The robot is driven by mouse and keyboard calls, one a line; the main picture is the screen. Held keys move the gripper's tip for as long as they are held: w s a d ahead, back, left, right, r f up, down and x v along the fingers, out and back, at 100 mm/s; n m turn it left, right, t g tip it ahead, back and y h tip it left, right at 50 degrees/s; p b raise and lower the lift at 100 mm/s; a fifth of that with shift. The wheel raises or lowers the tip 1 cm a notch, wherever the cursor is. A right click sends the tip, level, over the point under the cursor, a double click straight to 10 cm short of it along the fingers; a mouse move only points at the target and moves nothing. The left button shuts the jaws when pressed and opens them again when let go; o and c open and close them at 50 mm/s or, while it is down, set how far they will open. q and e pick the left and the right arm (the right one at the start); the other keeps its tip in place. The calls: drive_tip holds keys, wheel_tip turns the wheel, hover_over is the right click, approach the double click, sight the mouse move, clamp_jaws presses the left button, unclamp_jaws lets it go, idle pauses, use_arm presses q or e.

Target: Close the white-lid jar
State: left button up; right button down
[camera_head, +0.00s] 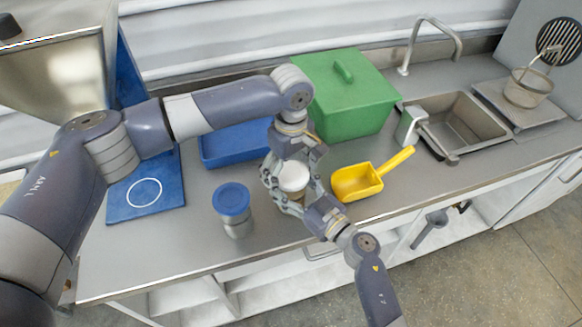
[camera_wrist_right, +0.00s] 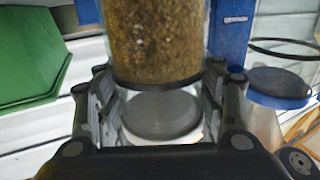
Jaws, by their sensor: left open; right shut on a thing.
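The white lid (camera_head: 293,177) shows on top of the jar in the middle of the counter. Whether it is seated or only resting there I cannot tell. In the right wrist view the jar (camera_wrist_right: 155,42) is clear and full of brown granular substrate. My right gripper (camera_head: 297,205) is shut on the jar from the front; it also frames the jar in the right wrist view (camera_wrist_right: 160,115). My left gripper (camera_head: 291,165) comes down from above, open, with its fingers around the lid's sides. Contact with the lid is unclear. The fingers hide much of the jar.
A blue-lidded jar (camera_head: 233,205) stands close on the left. A yellow scoop (camera_head: 360,182) lies on the right. A green box (camera_head: 350,105) and a blue tray (camera_head: 225,148) stand behind. A sink (camera_head: 460,125) is farther right. The counter's front edge is near.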

use_arm(q)
drive_tip(key=shift+c, duration=0.6)
drive_tip(key=c, duration=1)
drive_tip(key=m, duration=0.9)
drive_tip(key=shift+f, duration=0.1)
drive_tip(key=m, duration=0.5)
drive_tip(key=shift+m, duration=0.3)
drive_tip(key=m, duration=0.5)
